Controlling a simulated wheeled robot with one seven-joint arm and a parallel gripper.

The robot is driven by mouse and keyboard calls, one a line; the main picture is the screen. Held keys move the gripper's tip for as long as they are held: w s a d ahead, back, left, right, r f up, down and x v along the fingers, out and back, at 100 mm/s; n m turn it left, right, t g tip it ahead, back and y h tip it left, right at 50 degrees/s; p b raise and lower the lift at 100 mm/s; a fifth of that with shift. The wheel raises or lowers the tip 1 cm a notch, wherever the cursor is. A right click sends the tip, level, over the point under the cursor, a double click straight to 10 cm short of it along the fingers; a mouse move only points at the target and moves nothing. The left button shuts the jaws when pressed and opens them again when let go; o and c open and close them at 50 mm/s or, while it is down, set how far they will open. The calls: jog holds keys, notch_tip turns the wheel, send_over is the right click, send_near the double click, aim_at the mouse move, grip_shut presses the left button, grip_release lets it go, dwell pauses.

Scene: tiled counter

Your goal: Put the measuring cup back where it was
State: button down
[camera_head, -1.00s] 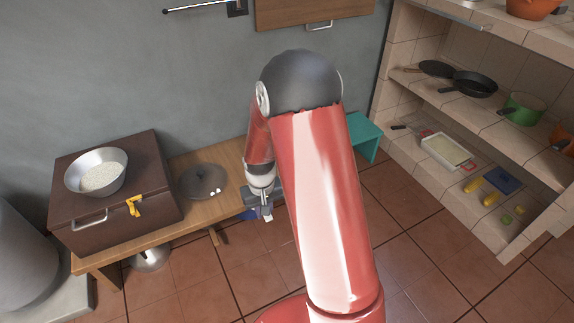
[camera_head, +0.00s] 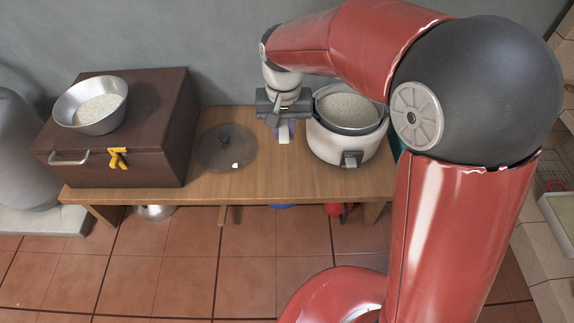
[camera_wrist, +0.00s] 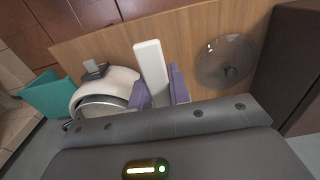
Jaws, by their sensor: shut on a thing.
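My gripper (camera_head: 284,124) is over the wooden bench, to the left of the rice cooker (camera_head: 345,145). It is shut on a white, bar-like thing (camera_head: 284,137), which I take to be the measuring cup. In the wrist view, the white thing (camera_wrist: 152,68) stands out between the purple fingers of my gripper (camera_wrist: 160,92). Only this narrow white part shows; any bowl of the cup is hidden. The rice cooker is open, with pale grains (camera_head: 346,106) inside. In the wrist view, the cooker (camera_wrist: 105,85) is left of the fingers.
A glass lid (camera_head: 225,148) lies on the bench (camera_head: 260,185) left of my gripper. A brown chest (camera_head: 155,125) holds a metal bowl (camera_head: 92,118) of grains at the bench's left end. Bench surface shows bare between lid and cooker. A grey wall stands behind.

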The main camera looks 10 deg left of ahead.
notch_tip(320, 180, down, 20)
jog(key=b, duration=0.4)
jog(key=shift+s+a+r, duration=0.1)
jog(key=shift+a+r, duration=0.05)
jog(key=shift+r, duration=0.05)
jog(key=shift+f, duration=0.25)
jog(key=c, duration=1.3)
grip_release()
jog(key=shift+r, duration=0.1)
notch_tip(320, 180, up, 12)
jog(key=p, duration=0.2)
jog(key=shift+s+r+p, duration=0.15)
jog(key=shift+p, duration=0.15)
